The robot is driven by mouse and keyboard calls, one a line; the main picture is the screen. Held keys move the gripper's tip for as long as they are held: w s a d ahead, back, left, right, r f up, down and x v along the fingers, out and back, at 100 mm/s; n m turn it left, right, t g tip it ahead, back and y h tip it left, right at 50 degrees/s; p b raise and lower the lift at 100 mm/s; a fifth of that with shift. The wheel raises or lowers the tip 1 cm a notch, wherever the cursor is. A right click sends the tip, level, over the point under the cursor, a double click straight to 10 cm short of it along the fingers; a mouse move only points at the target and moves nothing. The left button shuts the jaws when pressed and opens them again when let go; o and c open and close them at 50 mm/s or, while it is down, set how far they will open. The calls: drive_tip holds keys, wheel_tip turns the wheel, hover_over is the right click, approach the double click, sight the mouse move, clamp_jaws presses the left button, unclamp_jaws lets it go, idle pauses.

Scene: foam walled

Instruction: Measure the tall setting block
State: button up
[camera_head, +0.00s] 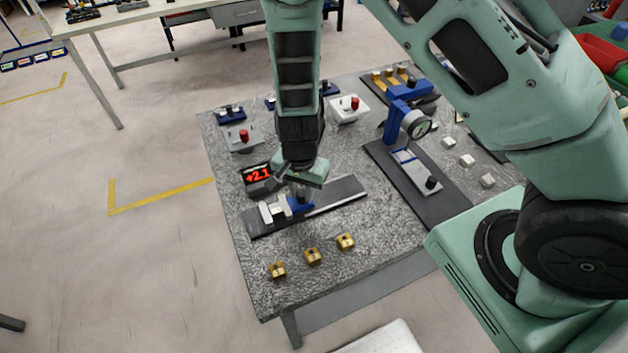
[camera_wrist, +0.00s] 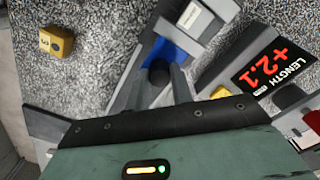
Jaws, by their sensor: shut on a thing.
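My gripper (camera_head: 300,188) is low over the slide gauge on the speckled table. In the wrist view its fingers (camera_wrist: 159,78) are shut around the dark knob of the gauge's blue slider (camera_wrist: 172,52). A pale grey piece with a white label (camera_wrist: 195,18) sits beside the slider. The length display (camera_head: 258,173) reads +2.1 in red; it also shows in the wrist view (camera_wrist: 275,65). Several brass blocks are in view: a front row (camera_head: 312,256) and a group at the back (camera_head: 390,76). I cannot tell which block is the tall setting block.
A dial gauge on a blue stand (camera_head: 408,124) stands on a dark mat to the right, with small pale blocks (camera_head: 466,160) beyond it. Red-knobbed fixtures (camera_head: 349,107) are behind the slide gauge. Bare table lies around the front brass row.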

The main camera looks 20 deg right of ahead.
drive_tip(key=shift+a, duration=0.15)
drive_tip(key=o, duration=0.9)
drive_tip(key=shift+c, duration=0.2)
drive_tip(key=shift+r, duration=0.1)
wheel_tip(320, 180, up, 17)
drive_tip(key=shift+r, duration=0.15)
idle(0.8)
